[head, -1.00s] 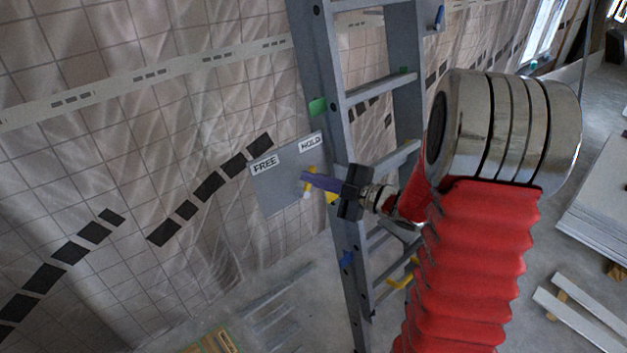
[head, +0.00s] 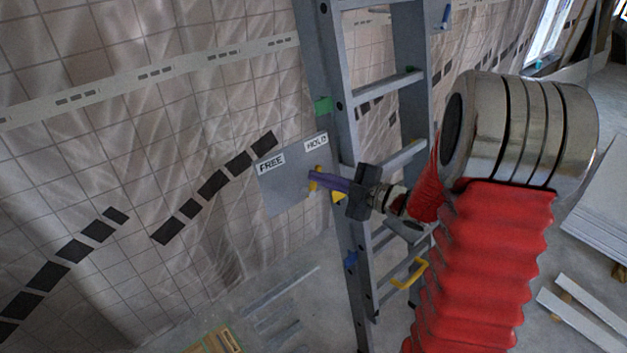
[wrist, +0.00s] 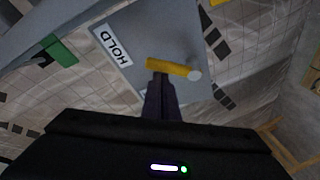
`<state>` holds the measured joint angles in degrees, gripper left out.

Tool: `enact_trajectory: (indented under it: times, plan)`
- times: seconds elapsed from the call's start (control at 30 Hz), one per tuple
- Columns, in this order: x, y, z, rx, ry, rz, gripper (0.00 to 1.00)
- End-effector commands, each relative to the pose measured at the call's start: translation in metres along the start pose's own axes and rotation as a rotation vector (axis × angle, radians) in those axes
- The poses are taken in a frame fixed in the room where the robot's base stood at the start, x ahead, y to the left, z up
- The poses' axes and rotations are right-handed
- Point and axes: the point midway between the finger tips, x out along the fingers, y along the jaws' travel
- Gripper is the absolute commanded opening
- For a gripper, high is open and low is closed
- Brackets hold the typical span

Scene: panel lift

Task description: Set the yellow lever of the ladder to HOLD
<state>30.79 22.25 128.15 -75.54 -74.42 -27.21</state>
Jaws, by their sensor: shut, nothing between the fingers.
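The yellow lever (wrist: 170,67) sits on a grey plate (head: 283,192) fixed beside the ladder (head: 345,150). The plate carries a FREE label (head: 271,162) at its left and a HOLD label (head: 316,142) at its upper right. In the wrist view the HOLD label (wrist: 112,46) is left of the lever, and the lever's white end points right, away from it. My gripper (head: 313,178) is shut and empty, its purple fingertips (wrist: 160,80) at the lever's middle. They hide part of the lever (head: 316,169) in the head view. I cannot tell whether they touch.
The ladder's rails and rungs stand close to my gripper. A green clip (head: 323,106) is on the rail above the plate, and a blue one (head: 351,258) below. A tiled wall under clear sheeting is behind. White boards (head: 590,310) lie on the floor at right.

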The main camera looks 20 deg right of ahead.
Motion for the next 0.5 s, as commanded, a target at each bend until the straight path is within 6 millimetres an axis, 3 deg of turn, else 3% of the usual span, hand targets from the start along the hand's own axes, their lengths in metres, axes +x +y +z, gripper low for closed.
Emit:
enact_trajectory:
  times: [0.17,0.5]
  plan:
    - [0.002,0.001,-0.006,0.001,-0.004,0.001,0.00]
    - [0.013,0.002,-0.036,-0.001,0.001,0.000,0.00]
